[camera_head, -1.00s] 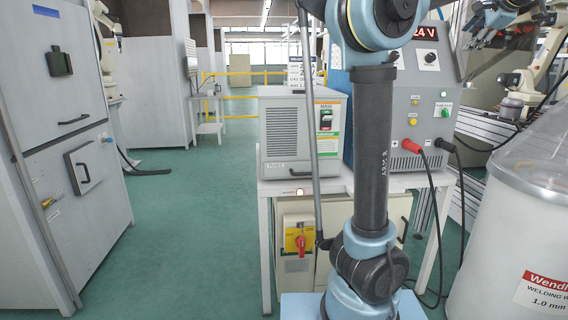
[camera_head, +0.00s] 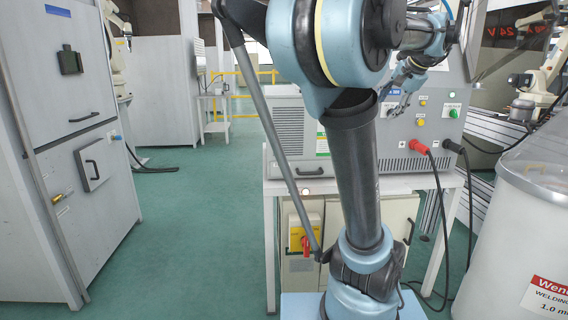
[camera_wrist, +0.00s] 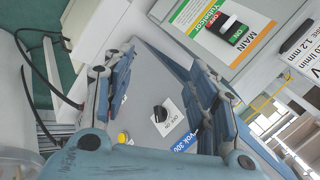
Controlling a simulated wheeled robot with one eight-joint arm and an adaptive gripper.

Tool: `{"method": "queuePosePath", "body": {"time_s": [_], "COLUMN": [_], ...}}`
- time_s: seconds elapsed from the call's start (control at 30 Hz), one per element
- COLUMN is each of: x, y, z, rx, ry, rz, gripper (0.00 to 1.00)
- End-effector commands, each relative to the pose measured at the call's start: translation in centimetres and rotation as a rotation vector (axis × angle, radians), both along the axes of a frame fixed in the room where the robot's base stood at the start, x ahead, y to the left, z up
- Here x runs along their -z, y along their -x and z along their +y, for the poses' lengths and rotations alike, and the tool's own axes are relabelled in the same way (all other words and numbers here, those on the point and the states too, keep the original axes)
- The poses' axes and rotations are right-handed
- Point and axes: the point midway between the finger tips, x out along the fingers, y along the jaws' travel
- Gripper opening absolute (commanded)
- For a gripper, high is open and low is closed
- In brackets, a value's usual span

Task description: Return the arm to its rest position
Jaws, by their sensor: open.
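My arm stands upright in the middle of the head view, with its upper links large and close to the camera. My gripper (camera_head: 396,92) is at the upper right of it, in front of the grey power unit (camera_head: 432,150). In the wrist view my gripper (camera_wrist: 163,88) shows two blue fingers spread wide apart with nothing between them. Behind the gap is the grey panel with a black knob (camera_wrist: 161,114) and a yellow button (camera_wrist: 123,138). I cannot tell how far the fingers are from the panel.
A louvred grey box (camera_head: 284,135) sits beside the power unit on a white table (camera_head: 410,182).

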Motion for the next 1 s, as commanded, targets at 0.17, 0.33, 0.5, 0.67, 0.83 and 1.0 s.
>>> {"method": "queuePosePath", "body": {"time_s": [0.17, 0.33, 0.5, 0.67, 0.83, 1.0], "x": [6.7, 12.9, 19.1, 25.0, 30.5, 33.7], "y": [3.2, 6.9, 11.1, 15.2, 19.0, 21.2], "z": [6.2, 10.4, 13.6, 15.4, 16.2, 15.6], "rx": [-0.183, -0.349, -0.514, -0.664, -0.804, -0.885], "ry": [0.100, 0.202, 0.309, 0.413, 0.518, 0.583], "rz": [0.069, 0.126, 0.176, 0.214, 0.245, 0.263], "gripper": [0.53, 0.53, 0.53, 0.53, 0.53, 0.53]}}
